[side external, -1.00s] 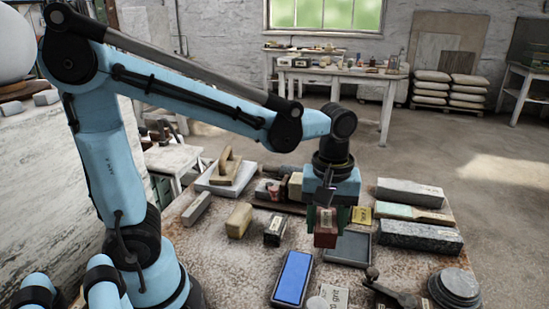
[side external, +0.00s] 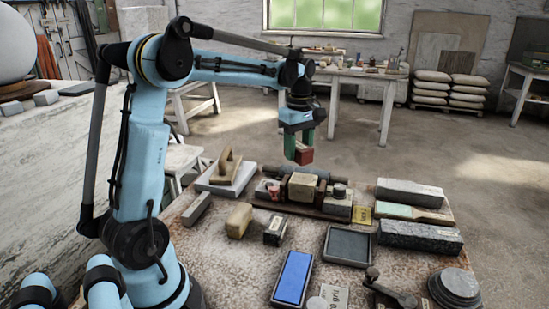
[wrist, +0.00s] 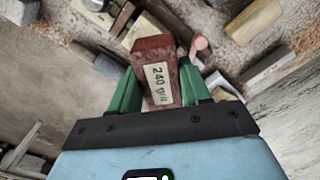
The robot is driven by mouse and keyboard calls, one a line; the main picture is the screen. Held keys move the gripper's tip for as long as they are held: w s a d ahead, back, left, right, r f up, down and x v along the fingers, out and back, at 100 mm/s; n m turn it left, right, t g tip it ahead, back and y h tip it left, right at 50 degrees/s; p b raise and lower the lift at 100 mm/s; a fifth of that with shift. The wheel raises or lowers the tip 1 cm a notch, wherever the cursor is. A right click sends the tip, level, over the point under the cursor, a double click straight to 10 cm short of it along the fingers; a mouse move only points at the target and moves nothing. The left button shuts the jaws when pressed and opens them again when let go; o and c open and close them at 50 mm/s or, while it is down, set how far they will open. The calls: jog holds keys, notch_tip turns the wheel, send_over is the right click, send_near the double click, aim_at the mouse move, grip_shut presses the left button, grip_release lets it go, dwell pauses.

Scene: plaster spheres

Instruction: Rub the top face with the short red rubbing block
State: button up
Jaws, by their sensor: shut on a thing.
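The short red rubbing block (side external: 304,156) is held in the air above the back of the work table. My gripper (side external: 297,148) is shut on it with green fingers at its sides. In the wrist view the red block (wrist: 155,68) sits between the fingertips (wrist: 158,85), with a pale label reading "240 grit". Below it, a pale tan block (side external: 302,188) stands in a dark holder on the table. Its top face is clear of the red block, with a visible gap between them. In the wrist view, the red block and gripper cover part of the table.
A grey tray (side external: 348,246) and a blue-topped block (side external: 293,278) lie in front. Grey stone slabs (side external: 420,236) lie at right. A wooden float (side external: 227,171) rests on a slab at left. A yellow-tan block (side external: 239,220) and a small dark block (side external: 275,230) stand nearby.

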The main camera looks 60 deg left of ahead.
aim_at(303, 184)
jog(key=shift+f, duration=2.8)
jog(key=shift+f, duration=0.4)
jog(key=shift+a, duration=1)
jog(key=shift+w+d, duration=0.15)
jog(key=shift+d, duration=2.05)
